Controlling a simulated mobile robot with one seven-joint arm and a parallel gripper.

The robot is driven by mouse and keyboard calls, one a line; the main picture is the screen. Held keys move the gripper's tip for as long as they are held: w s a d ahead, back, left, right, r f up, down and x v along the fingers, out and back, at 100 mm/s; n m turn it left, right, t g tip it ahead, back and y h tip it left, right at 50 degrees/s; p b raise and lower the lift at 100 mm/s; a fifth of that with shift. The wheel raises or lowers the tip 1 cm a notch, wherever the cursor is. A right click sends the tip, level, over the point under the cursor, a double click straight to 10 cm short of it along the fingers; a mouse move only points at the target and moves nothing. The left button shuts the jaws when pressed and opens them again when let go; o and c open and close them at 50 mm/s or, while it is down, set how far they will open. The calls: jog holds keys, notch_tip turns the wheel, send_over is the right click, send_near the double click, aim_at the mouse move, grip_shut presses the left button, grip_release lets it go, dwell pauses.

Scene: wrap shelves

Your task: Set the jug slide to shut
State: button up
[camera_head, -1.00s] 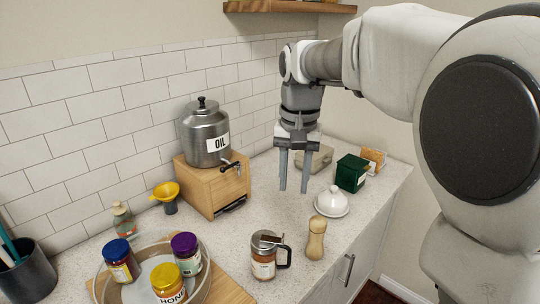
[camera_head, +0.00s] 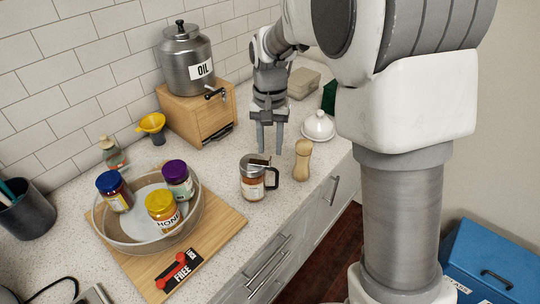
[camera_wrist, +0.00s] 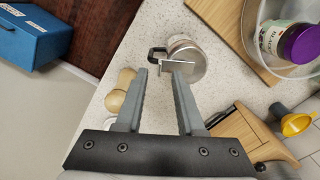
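The jug (camera_head: 252,185) is a small glass jug with a metal lid, amber contents and a dark handle on its right. It stands upright on the counter. The slide (camera_head: 259,160) looks like a small brown tab on its lid; whether it is open or shut is too small to tell. In the wrist view the jug (camera_wrist: 187,58) lies beyond the fingertips, its black handle to the left. My gripper (camera_head: 270,148) points down behind the jug, fingers apart and empty. In the wrist view my gripper (camera_wrist: 160,72) shows a clear gap between its fingers.
A wooden pepper mill (camera_head: 302,160) stands right of the jug, with a white domed dish (camera_head: 318,125) behind it. The oil dispenser (camera_head: 187,58) sits on a wooden box (camera_head: 180,108) behind left. A round tray (camera_head: 110,232) of jars is at left. The counter's front edge is close.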

aim_at(270, 160)
jog(key=shift+f, duration=2)
grip_shut()
